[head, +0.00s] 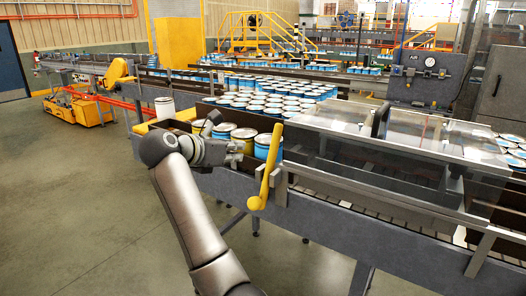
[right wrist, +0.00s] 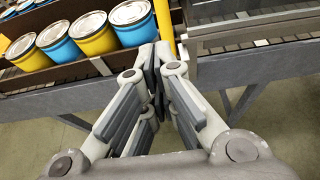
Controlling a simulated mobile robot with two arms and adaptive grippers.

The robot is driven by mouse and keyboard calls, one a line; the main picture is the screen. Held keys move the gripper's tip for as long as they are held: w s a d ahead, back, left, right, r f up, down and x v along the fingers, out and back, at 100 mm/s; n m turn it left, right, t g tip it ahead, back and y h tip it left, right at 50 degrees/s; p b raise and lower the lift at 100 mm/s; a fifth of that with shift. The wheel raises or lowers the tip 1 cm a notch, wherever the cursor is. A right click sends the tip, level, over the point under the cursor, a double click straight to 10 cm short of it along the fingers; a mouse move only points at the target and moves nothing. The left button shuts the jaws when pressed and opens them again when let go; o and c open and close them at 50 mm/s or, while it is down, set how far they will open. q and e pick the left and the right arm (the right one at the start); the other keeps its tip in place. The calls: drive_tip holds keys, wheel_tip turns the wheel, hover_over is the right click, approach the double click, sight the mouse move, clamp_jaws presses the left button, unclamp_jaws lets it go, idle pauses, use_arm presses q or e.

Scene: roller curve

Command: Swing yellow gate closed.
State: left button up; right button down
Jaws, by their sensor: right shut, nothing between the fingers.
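The yellow gate (head: 265,172) is a slim bar with a rounded lower end, at the near rail of the conveyor. It leans slightly, its top end up by the cans. My right gripper (head: 240,152) is just left of the bar in the head view, beside the near conveyor rail. In the right wrist view, my right gripper (right wrist: 156,62) is shut and empty. A strip of the yellow gate (right wrist: 163,22) shows beyond its fingertips, partly hidden by them. I cannot tell whether they touch. My left gripper is not in view.
Blue and yellow cans (right wrist: 90,33) stand in a row on the conveyor just behind the rail. A clear cover (head: 370,135) spans the conveyor to the right. Many more cans (head: 270,95) fill the belt behind. The floor (head: 90,200) at left is open.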

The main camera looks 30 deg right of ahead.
sight(269, 152)
drive_tip(key=p+x, duration=0.5)
drive_tip(key=x, duration=0.8)
drive_tip(key=shift+d, duration=0.2)
drive_tip(key=shift+f, duration=0.15)
drive_tip(key=shift+s, duration=0.15)
